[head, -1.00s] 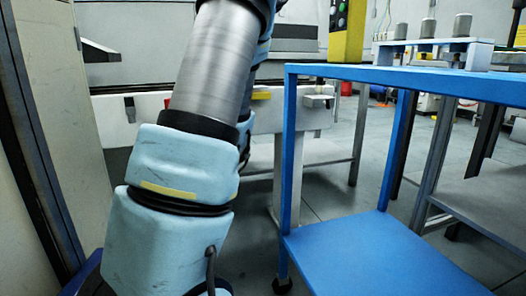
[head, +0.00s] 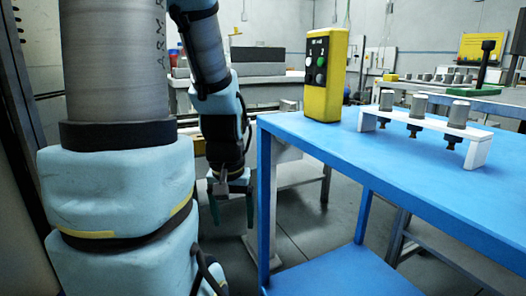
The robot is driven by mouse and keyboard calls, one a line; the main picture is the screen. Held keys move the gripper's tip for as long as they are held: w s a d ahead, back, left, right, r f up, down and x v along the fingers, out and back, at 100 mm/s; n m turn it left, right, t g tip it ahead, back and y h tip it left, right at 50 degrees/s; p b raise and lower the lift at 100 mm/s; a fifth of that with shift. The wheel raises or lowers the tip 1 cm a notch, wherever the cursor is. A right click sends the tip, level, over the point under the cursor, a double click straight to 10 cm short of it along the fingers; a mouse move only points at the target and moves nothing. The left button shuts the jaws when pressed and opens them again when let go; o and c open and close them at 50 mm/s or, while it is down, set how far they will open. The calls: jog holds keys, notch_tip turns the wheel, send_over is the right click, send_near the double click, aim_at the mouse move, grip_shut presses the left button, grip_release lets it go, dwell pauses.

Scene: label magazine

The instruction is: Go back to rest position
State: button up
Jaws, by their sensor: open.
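My gripper (head: 232,212) hangs from my arm left of the blue table, with its fingers pointing down. The jaws are apart and I see nothing between them. My arm comes down from the top of the head view in light blue covers and grey links. The gripper is beside the table's front left leg, below the level of the tabletop, and appears clear of it.
The blue table (head: 400,185) fills the right side. On it stand a yellow control box (head: 324,75) with buttons and a white rack (head: 470,131) holding three grey cylinders. Grey machinery (head: 256,62) and a farther bench (head: 440,88) stand behind. Floor shows beneath.

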notch_tip(320, 180, up, 29)
jog(key=p, duration=2.8)
jog(key=shift+f, duration=0.2)
